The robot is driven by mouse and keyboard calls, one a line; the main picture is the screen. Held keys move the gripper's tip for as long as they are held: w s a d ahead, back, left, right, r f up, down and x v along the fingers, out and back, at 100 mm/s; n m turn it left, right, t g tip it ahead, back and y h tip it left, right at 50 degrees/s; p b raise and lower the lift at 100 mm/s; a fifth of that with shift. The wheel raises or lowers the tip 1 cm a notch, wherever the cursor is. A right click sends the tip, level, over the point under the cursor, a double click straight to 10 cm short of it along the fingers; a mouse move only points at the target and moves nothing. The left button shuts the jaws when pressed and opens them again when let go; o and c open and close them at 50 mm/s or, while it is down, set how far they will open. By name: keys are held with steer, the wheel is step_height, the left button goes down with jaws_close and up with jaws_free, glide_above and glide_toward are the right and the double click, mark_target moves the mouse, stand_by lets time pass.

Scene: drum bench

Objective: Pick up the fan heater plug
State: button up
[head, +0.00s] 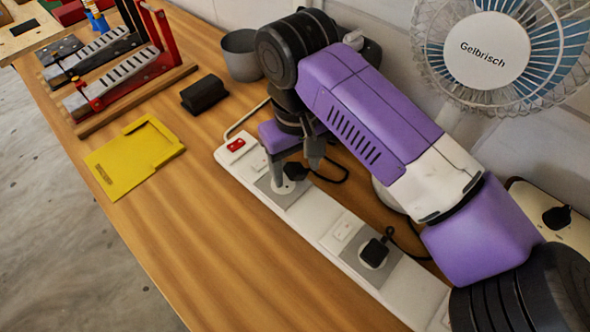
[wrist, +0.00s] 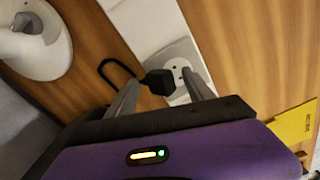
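A black plug (head: 296,171) with a black cord is at the grey socket plate near the far end of the white power strip (head: 325,238). The plug (wrist: 157,81) also shows in the wrist view, beside or over a round socket face with visible holes. I cannot tell whether it is seated. My gripper (head: 297,168) is open, its fingers on either side of this plug with gaps visible in the wrist view (wrist: 160,78). A second black plug (head: 374,252) sits in the nearer socket. No label shows which plug is the fan heater's.
A white fan (head: 490,50) stands behind my arm. A grey pot (head: 241,55), a black block (head: 204,93), a yellow tray (head: 118,165) and a red-ended rack (head: 120,75) stand left of the strip. The wooden bench (head: 215,260) is clear in front.

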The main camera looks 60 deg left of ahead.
jaws_close()
steer(key=shift+r, duration=0.1)
step_height(320, 180, up, 20)
stand_by(0.6)
steer(key=t+b, duration=0.5)
steer(key=t, duration=0.2)
glide_above(286, 175)
steer(key=shift+f, duration=7.95)
